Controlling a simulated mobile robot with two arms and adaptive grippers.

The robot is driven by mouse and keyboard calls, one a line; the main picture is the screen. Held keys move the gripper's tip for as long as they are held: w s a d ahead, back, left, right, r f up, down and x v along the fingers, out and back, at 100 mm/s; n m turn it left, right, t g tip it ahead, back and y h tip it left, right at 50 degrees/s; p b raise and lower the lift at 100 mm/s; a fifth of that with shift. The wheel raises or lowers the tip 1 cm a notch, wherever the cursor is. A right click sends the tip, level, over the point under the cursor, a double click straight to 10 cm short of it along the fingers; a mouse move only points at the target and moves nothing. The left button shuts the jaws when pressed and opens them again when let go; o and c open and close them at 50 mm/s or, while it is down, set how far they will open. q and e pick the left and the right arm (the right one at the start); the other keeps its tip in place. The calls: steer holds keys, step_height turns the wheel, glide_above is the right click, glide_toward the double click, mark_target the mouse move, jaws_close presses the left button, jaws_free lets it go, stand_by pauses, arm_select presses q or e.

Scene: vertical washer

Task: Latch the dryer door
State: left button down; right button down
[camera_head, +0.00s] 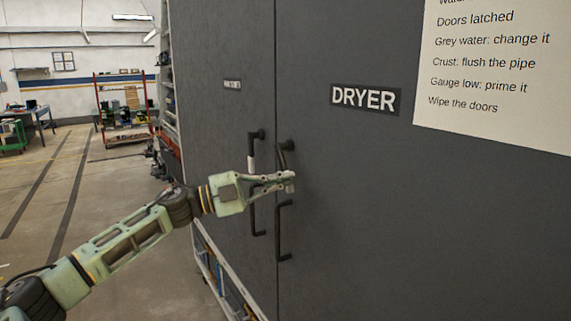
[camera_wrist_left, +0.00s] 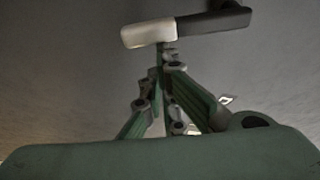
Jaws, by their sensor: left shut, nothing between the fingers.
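The dryer door (camera_head: 420,210) is the dark grey panel on the right, with a black DRYER label (camera_head: 365,98). It looks flush with the neighbouring door. A black handle (camera_head: 284,232) is by its left edge, its upper mount (camera_head: 286,147) above my gripper and its middle partly hidden. My left gripper (camera_head: 290,181) is shut and empty in front of this handle. In the left wrist view, a lever with a pale grip (camera_wrist_left: 149,33) and dark end (camera_wrist_left: 213,22) lies just beyond the shut fingertips (camera_wrist_left: 168,48). I cannot tell whether they touch.
A second grey door (camera_head: 222,120) on the left has its own black handle (camera_head: 253,205) beside my gripper. A paper notice (camera_head: 490,75) hangs at the upper right. A red shelf rack (camera_head: 124,105) stands far back. The floor (camera_head: 95,205) at left is open.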

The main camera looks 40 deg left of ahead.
arm_select(q)
steer(key=shift+w+a+f+m+g+y, duration=0.15)
steer(key=shift+w+a+f+m+g, duration=0.15)
steer(key=shift+a+f+m, duration=0.5)
steer(key=shift+w+a+f+m+g+y, duration=0.1)
steer(key=shift+w+a+f+m+g, duration=0.25)
steer(key=shift+m, duration=0.85)
steer(key=shift+w+a+f+m+g+y, duration=0.15)
steer(key=shift+a+f+m+g, duration=0.25)
steer(key=shift+a+m, duration=0.45)
steer(key=shift+d, duration=0.15)
steer(key=shift+d+p, duration=0.1)
steer(key=shift+p, duration=0.2)
